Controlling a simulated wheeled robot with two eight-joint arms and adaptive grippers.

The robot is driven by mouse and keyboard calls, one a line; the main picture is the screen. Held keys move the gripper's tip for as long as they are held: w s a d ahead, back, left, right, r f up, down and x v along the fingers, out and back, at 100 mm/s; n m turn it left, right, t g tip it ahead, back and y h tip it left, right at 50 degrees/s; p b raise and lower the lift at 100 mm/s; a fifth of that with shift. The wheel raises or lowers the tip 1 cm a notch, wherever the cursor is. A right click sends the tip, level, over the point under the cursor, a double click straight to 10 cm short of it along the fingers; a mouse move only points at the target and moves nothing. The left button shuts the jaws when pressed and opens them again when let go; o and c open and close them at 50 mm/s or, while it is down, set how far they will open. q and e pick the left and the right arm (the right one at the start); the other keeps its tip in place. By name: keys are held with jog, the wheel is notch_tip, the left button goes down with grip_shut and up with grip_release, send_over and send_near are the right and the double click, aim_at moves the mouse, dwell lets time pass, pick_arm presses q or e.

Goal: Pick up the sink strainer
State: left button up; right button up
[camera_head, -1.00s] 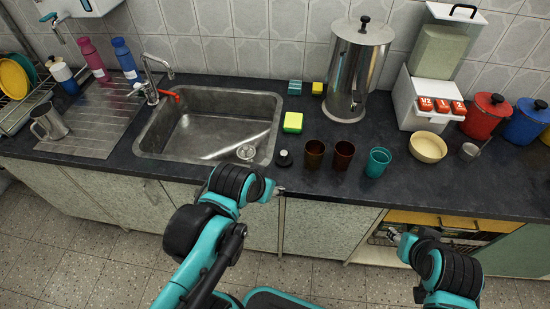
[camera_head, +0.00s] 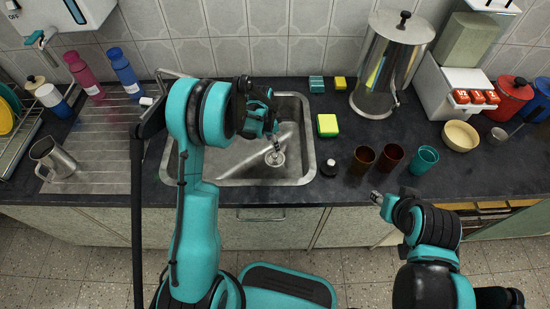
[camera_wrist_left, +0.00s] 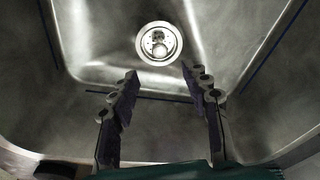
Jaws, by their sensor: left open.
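The sink strainer (camera_head: 275,158) is a small round metal piece on the floor of the steel sink (camera_head: 235,177). In the left wrist view the strainer (camera_wrist_left: 160,43) appears as a bright ring with a knob-like middle, ahead of my fingertips. My left gripper (camera_head: 275,140) is over the sink, just behind the strainer in the picture. In the left wrist view my left gripper (camera_wrist_left: 160,74) is open and empty, its two fingers apart below the strainer. My right gripper (camera_head: 377,197) is in front of the counter, and its fingers are too small to judge.
Two brown tumblers (camera_head: 363,159) and a teal tumbler (camera_head: 424,159) stand farther right. A steel urn (camera_head: 388,65) stands at the back. The sink walls surround my left gripper.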

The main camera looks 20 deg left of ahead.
aim_at(275, 155)
pick_arm(q)
notch_tip(275, 155, down, 3)
jog(key=shift+w+f+b, duration=0.15)
jog(key=shift+f+b, duration=0.05)
jog(key=shift+b, duration=0.3)
jog(key=f+b, duration=0.1)
jog(key=f, duration=0.1)
jog(key=f+b, duration=0.2)
jog(key=f, duration=0.1)
jog(key=shift+w+d+f, duration=0.2)
jog(key=shift+d+f, duration=0.1)
jog(key=shift+f, duration=0.05)
jog(key=shift+r, duration=0.1)
grip_shut()
